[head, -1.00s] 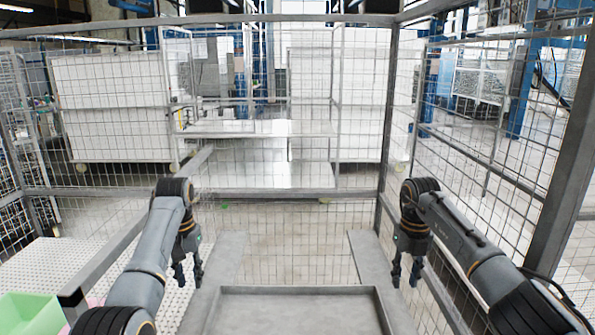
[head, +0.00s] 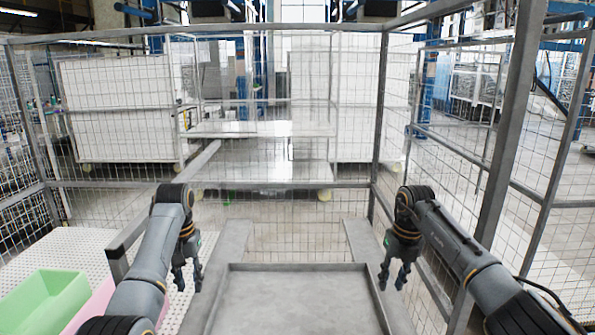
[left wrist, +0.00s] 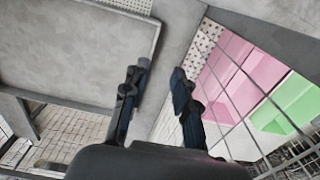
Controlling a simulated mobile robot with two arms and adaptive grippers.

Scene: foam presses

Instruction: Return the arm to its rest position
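My left gripper (head: 187,277) hangs pointing down at the left side of the grey metal tray (head: 300,300) in the head view. Its fingers stand apart with nothing between them. The left wrist view shows the same two fingertips (left wrist: 155,82) spread, with bare grey frame and floor beyond. My right gripper (head: 393,276) hangs pointing down at the right side of the tray. Its fingers also stand apart and look empty. Both arms are bent at similar heights, one on each side of the tray.
A green bin (head: 45,298) and a pink bin (head: 97,303) stand on a white perforated surface (head: 75,248) at the left. A wire mesh fence (head: 285,110) encloses the area at the back and right. Grey posts (head: 513,130) stand close to the right arm.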

